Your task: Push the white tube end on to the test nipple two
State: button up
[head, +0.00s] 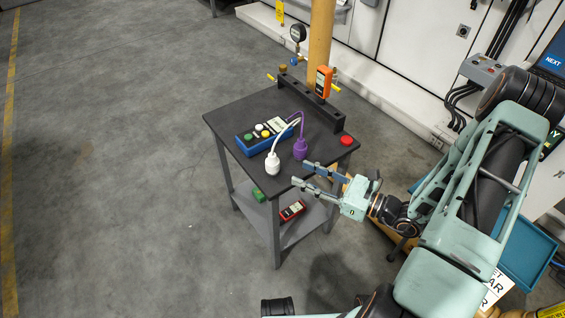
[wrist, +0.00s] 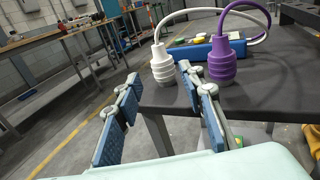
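The white tube end (head: 272,163), a ribbed white bulb on a white tube, stands upright near the front edge of the dark table. It also shows in the wrist view (wrist: 162,65), ahead of the gap between my fingers. The purple tube end (head: 300,149) stands just to its right and also shows in the wrist view (wrist: 222,62). My gripper (head: 301,174) is open and empty at the table's front edge, its blue-padded fingers apart and short of the white tube end. I cannot make out test nipple two; brass fittings sit by the back rail (head: 310,103).
The blue instrument box (head: 265,136) with coloured buttons is behind the tube ends, and both tubes run to it. A red button (head: 346,140) is at the right table edge. An orange device (head: 323,82) and a gauge (head: 298,33) stand at the back. Floor at left is clear.

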aim_at(276, 158)
jog(key=x, duration=0.6)
jog(key=shift+d+r+b, duration=0.1)
jog(key=shift+r+b, duration=0.2)
jog(key=shift+b, duration=0.1)
jog(key=shift+r+b+x, duration=0.15)
jog(key=shift+b+x, duration=0.15)
jog(key=shift+x, duration=1)
jog(key=shift+r+b+x, duration=0.2)
jog(key=shift+b+x, duration=0.1)
jog(key=shift+x, duration=1)
grip_shut()
